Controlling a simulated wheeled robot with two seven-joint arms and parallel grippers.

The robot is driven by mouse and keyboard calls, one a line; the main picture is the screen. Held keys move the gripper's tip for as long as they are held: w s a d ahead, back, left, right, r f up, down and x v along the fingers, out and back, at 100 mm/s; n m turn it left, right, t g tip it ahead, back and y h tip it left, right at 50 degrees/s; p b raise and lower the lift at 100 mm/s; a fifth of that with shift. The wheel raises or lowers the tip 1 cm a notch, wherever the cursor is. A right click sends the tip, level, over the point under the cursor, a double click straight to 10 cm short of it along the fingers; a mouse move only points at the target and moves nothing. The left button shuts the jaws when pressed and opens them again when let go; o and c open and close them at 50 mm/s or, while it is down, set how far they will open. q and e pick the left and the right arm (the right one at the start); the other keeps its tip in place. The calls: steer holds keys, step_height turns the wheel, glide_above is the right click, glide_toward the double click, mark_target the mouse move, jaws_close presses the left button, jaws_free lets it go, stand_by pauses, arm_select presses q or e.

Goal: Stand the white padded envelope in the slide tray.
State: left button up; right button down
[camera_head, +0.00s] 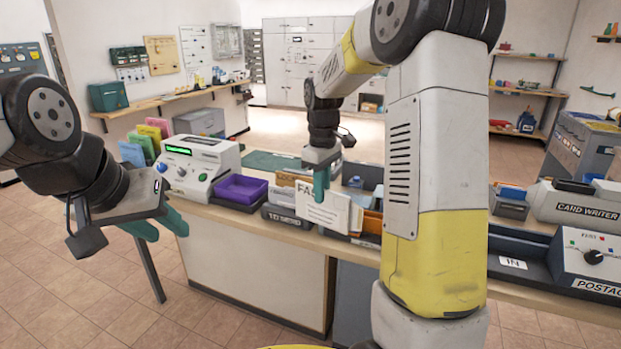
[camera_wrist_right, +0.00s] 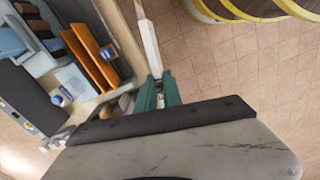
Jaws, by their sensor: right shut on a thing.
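The white padded envelope (camera_head: 324,212) hangs upright from my right gripper (camera_head: 321,184), over the front edge of the counter. In the right wrist view the envelope (camera_wrist_right: 149,42) shows edge-on as a thin white strip between the teal fingers (camera_wrist_right: 158,92). A tray with upright orange pieces (camera_head: 372,222) stands behind and right of the envelope in the head view. The orange pieces (camera_wrist_right: 95,58) lie left of the envelope in the wrist view. I cannot tell for sure whether this is the slide tray. My left gripper (camera_head: 158,225) is open and empty, left of the counter.
A purple bin (camera_head: 240,189) and a white machine with a green display (camera_head: 197,168) stand left of the envelope. The card writer (camera_head: 582,207) and an IN tray (camera_head: 520,262) are at the right. Tiled floor lies clear before the counter.

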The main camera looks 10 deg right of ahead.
steer(key=s+f+m, duration=0.2)
steer(key=f+m, duration=0.2)
steer(key=f, duration=0.5)
steer(key=s+f+m, duration=0.2)
steer(key=f+m, duration=0.3)
steer(key=f, duration=0.4)
steer(key=shift+a, duration=0.3)
